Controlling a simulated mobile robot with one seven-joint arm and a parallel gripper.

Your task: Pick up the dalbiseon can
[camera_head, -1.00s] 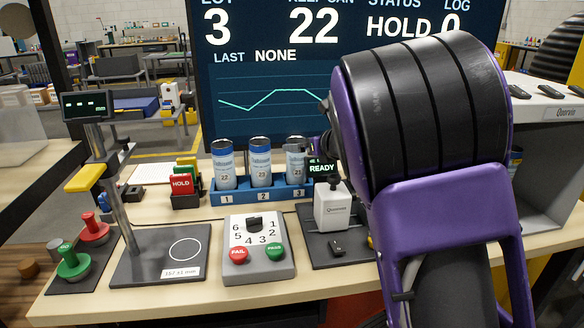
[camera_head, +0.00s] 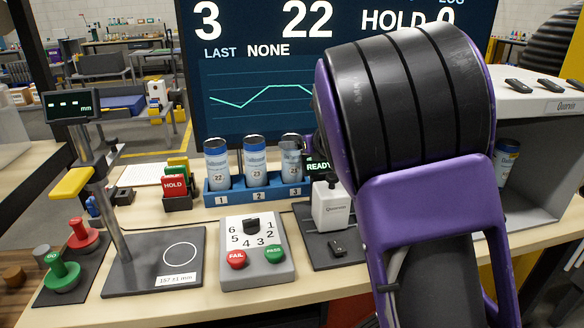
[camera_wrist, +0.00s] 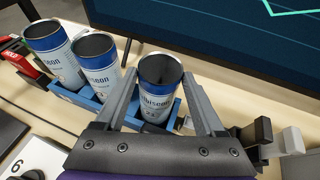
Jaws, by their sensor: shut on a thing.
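Three open-topped blue and white cans stand in the blue numbered rack (camera_head: 221,205). The dalbiseon can (camera_wrist: 160,98) in slot 3 is between the two grey fingers of my gripper (camera_wrist: 161,82), which is shut on it. In the head view the same can (camera_head: 292,165) is upright in its slot, partly hidden by my gripper. The cans in slot 1 (camera_head: 217,168) and slot 2 (camera_head: 255,165) stand free to its left. Most of my gripper is hidden behind my arm in the head view.
A white device (camera_head: 331,207) stands right of the rack, close to my arm. A grey button box (camera_head: 252,262) is in front, and a height gauge (camera_head: 110,220) is at left. The screen (camera_head: 260,90) rises behind. Another can (camera_head: 507,160) stands in the right shelf.

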